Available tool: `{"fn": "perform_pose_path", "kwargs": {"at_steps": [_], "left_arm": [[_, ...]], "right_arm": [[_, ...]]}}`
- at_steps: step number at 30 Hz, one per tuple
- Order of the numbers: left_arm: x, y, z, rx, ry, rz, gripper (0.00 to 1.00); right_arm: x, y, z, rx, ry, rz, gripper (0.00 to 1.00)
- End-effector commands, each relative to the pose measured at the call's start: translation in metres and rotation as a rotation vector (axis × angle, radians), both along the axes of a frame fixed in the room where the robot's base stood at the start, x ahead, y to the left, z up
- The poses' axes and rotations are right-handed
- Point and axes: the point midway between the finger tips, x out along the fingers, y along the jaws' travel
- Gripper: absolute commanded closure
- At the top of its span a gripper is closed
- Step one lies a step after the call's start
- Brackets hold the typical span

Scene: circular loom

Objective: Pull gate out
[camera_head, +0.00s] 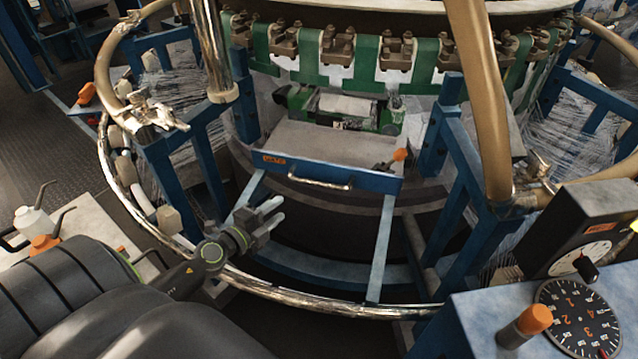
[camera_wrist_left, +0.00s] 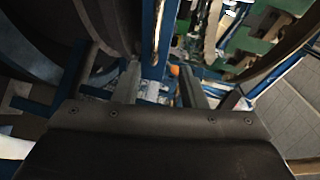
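The gate (camera_head: 335,173) is a grey sliding tray with a blue front panel, an orange label and a silver bar handle (camera_head: 318,184). It sits between the blue posts of the loom, above two rails. My left gripper (camera_head: 276,208) is in front of and below the panel, to the left of the handle, apart from it. Its two fingers are spread with nothing between them. In the left wrist view the open fingers (camera_wrist_left: 159,88) point toward a blue upright strip that looks like the panel. My right gripper is in neither view.
An orange-tipped lever (camera_head: 398,156) stands on the tray's right side. A curved metal ring (camera_head: 290,300) runs around the loom front. Blue frame posts flank the opening. A control box with dials (camera_head: 580,315) is at the lower right. A bench with bottles (camera_head: 35,222) is at left.

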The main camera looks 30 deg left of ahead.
Motion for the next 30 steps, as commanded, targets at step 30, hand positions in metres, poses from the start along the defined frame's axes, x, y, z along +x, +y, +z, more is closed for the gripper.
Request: {"fn": "perform_pose_path", "kwargs": {"at_steps": [30], "left_arm": [[0.150, -0.015, -0.034, 0.020, 0.016, -0.024, 0.62]], "right_arm": [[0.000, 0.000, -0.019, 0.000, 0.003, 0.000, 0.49]]}}
